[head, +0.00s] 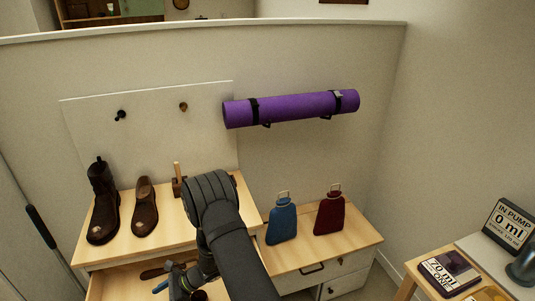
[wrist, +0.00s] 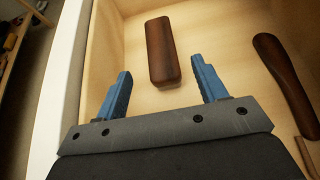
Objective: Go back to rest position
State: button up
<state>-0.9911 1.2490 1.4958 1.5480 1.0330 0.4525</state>
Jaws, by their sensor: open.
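My gripper (wrist: 161,70) is open in the wrist view, its two blue fingers apart with nothing held between them. It is over the inside of an open wooden drawer (wrist: 225,25). A dark brown oblong block (wrist: 160,50) lies on the drawer floor ahead of the fingers, apart from them. In the head view my gripper (head: 172,281) is low in front of the cabinet, at the open drawer (head: 112,284), partly hidden by my own arm.
A long brown handle-like item (wrist: 283,65) lies right in the drawer. On the cabinet top stand a boot (head: 103,205), a shoe (head: 144,208), a blue bottle (head: 282,222) and a red bottle (head: 329,212). A purple rolled mat (head: 295,108) hangs on the wall.

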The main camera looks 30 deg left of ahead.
jog(key=x, duration=0.8)
jog(key=shift+s+a+f, duration=0.15)
jog(key=shift+s, duration=0.1)
jog(key=r, duration=0.4)
jog(key=shift+w+r, duration=0.35)
jog(key=w+d+r+m+t+y, duration=0.1)
jog(key=w+d+r+m+t, duration=0.1)
jog(key=w+d+r, duration=0.55)
jog(key=w+d+r+m+t+y, duration=0.1)
jog(key=w+d+r+m+t, duration=0.3)
jog(key=w, duration=0.7)
jog(key=w+d+r+g+y, duration=0.1)
jog(key=w+d+r, duration=0.3)
jog(key=w+d, duration=0.4)
jog(key=w+d+r+m+t+h, duration=0.1)
jog(key=w+d+r+m+t, duration=0.2)
jog(key=w+d, duration=0.3)
jog(key=w+d+r+m+t+h, duration=0.1)
jog(key=w+d+r+m+t, duration=0.2)
jog(key=d, duration=0.9)
jog(key=w+d+r+m+t, duration=0.3)
jog(key=w+d+m+t, duration=0.2)
jog(key=w+d, duration=0.4)
jog(key=shift+m+t+h, duration=0.4)
jog(key=shift+t, duration=0.3)
jog(key=shift+w, duration=0.1)
